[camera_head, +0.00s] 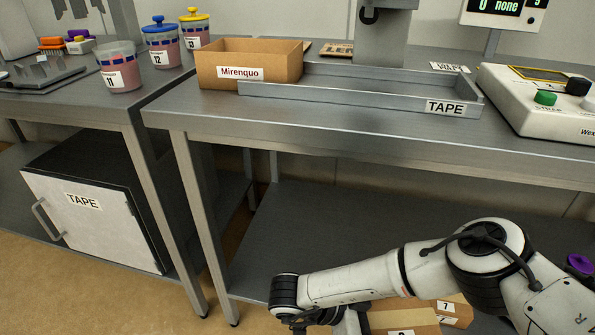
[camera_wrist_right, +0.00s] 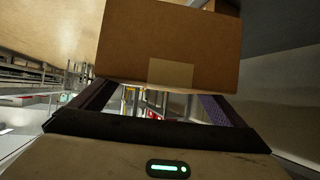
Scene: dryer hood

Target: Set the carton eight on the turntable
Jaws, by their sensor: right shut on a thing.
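My right gripper (camera_wrist_right: 155,88) is shut on a plain brown carton (camera_wrist_right: 170,45) with a paler tape patch; no number shows on this side. In the head view my right arm reaches in from the right, and the gripper is mostly cut off at the bottom edge. Beside it there is a brown carton (camera_head: 402,319) whose label is cut by the frame, so I cannot read its number surely. A carton labelled 7 (camera_head: 452,309) is just right of it. I cannot make out a turntable. My left gripper is not in view.
The steel bench (camera_head: 330,130) holds an open Mirenquo box (camera_head: 280,66), a grey tray marked TAPE (camera_head: 350,95) and a white console (camera_head: 540,105). A TAPE cabinet (camera_head: 90,225) is below. The bench's front edge lies beyond my arm.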

